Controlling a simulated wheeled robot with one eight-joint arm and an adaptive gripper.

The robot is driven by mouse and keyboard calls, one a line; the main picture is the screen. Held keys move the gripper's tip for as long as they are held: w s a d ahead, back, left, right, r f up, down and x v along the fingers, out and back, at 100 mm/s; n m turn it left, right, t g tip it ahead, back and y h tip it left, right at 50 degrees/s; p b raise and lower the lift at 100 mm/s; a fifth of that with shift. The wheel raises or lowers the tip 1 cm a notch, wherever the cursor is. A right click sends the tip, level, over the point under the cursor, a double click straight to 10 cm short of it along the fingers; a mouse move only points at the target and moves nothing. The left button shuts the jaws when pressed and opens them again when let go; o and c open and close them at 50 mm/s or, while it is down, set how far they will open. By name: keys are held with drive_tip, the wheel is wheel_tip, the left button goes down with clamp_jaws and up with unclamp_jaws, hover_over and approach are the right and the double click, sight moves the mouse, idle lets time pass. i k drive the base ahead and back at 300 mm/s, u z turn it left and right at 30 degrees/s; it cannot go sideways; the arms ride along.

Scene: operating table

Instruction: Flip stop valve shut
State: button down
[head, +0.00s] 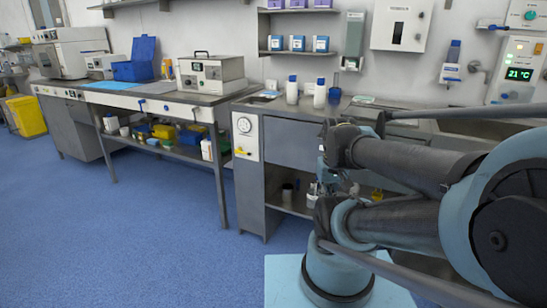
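My arm fills the right side of the head view, with dark and pale blue links. I cannot make out my gripper's fingers; they are hidden or out of the picture. I cannot pick out the stop valve for certain. A white panel (246,138) with a round gauge (244,125) is on the front of the grey cabinet left of my arm. Small blue fittings (141,104) show on the front edge of the left bench. My arm hides part of the bench and the shelf behind it.
The left bench (150,101) carries a blue case (138,62) and a metal device (210,74). White bottles (292,90) stand on the middle bench. Wall boxes (400,25) and a green-lit 21 °C display (518,73) are at right. The blue floor (130,235) at left is clear.

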sight(238, 149)
drive_tip(key=z, duration=1.5)
drive_tip(key=k, duration=1.4)
drive_tip(key=u, duration=0.7)
drive_tip(key=i, duration=1)
